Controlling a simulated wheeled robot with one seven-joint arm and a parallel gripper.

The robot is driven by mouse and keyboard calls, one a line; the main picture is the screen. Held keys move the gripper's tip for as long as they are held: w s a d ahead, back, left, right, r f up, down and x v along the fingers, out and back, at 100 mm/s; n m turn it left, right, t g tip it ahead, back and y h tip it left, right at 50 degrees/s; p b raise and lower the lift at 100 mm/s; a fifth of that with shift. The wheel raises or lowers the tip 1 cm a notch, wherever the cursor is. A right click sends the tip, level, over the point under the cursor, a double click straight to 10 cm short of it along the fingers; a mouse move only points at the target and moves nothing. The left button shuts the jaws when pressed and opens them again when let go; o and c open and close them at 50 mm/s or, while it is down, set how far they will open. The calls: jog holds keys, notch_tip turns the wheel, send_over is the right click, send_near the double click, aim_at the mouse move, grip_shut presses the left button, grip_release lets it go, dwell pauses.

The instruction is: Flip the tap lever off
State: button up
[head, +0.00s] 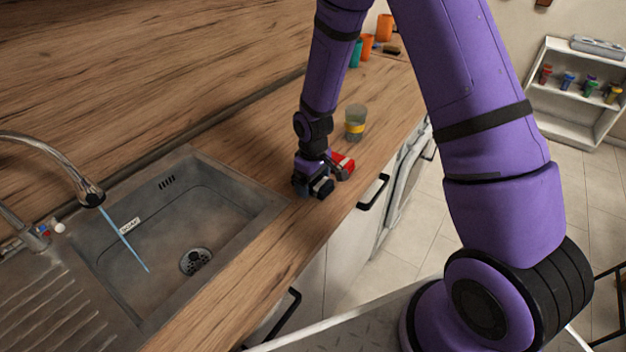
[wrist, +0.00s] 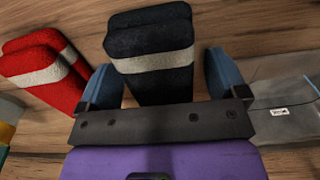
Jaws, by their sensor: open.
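The chrome tap (head: 62,150) arches over the sink at the left of the head view. A thin blue stream of water (head: 125,240) runs from its spout into the basin. A small part with a white tip and red and blue marks (head: 58,228), seemingly the tap lever, is at the tap's base; its exact position is hard to tell. My gripper (head: 316,188) is low over the counter, right of the sink and well away from the tap. In the wrist view my gripper (wrist: 157,75) is open, with a black, white-banded block (wrist: 155,35) between its fingers; contact is unclear.
A red, white-banded block (head: 342,163) lies beside my gripper. The sink (head: 225,195) holds a small label (head: 130,226). Orange and teal cups (head: 367,45) stand at the far counter end.

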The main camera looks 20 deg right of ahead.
jog(key=s+d+r+m+t, duration=0.1)
jog(key=s+r, duration=0.2)
jog(key=r, duration=0.7)
jog(key=s+d+r+m+t, duration=0.1)
jog(key=s+d+r, duration=0.15)
jog(key=r, duration=0.65)
jog(key=s+r+m, duration=0.1)
jog(key=s+r, duration=0.3)
jog(key=r, duration=0.6)
jog(key=s+d+r+m+t, duration=0.1)
jog(key=s+r, duration=0.4)
jog(key=s, duration=0.4)
jog(key=s+d+r+m+t, duration=0.2)
jog(key=s+r, duration=0.2)
jog(key=s, duration=0.4)
jog(key=shift+s+d+r, duration=0.25)
jog(key=shift+s+r, duration=0.15)
